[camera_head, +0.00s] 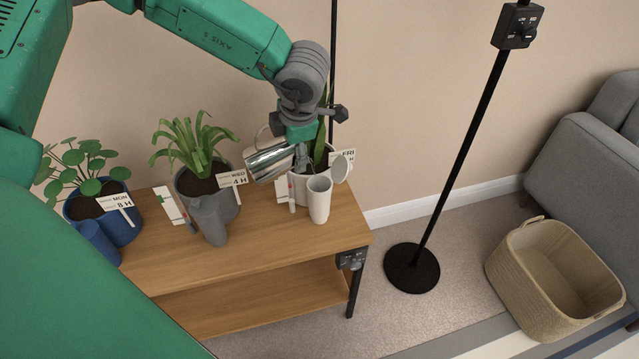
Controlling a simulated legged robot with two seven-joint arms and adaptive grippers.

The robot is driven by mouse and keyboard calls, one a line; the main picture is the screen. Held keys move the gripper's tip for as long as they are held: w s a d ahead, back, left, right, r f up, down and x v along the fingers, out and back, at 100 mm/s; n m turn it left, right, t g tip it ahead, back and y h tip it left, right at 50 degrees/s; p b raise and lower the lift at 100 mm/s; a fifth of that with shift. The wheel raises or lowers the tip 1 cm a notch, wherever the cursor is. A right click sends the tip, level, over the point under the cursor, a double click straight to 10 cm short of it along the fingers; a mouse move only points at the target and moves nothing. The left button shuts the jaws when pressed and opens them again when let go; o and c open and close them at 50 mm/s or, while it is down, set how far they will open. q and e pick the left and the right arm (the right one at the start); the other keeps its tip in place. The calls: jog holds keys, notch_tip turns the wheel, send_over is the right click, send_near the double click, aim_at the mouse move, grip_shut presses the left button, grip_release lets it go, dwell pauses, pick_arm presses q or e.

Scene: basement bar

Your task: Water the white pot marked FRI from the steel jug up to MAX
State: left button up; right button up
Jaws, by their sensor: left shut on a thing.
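The steel jug (268,161) is tilted on its side above the shelf, between the grey and white pots. My left gripper (301,158) is shut on it at its right side; the exact grip is partly hidden. The white pot (299,187) stands just below and right of the jug, with a tall leafy plant and a tag marked FRI (347,153). A white tube-like cup (319,199) stands at its front, with a round white disc beside it. A white strip with a red mark (291,193) is at the pot's left; MAX and any water cannot be read. My right gripper is not in view.
A grey pot (205,193) marked WED and a blue pot (118,224) marked MON stand left on the wooden shelf (275,240). A black pole stand (412,268), a wicker basket (550,275) and a grey sofa (590,165) are at the right.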

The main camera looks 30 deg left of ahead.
pick_arm(q)
jog(key=shift+f, duration=0.1)
dwell(0.6)
jog(key=shift+w+d+f+g+y+p, duration=0.2)
jog(key=shift+g+y+p, duration=0.1)
jog(key=shift+g+p, duration=0.15)
dwell(0.5)
jog(key=shift+a, duration=0.1)
dwell(0.3)
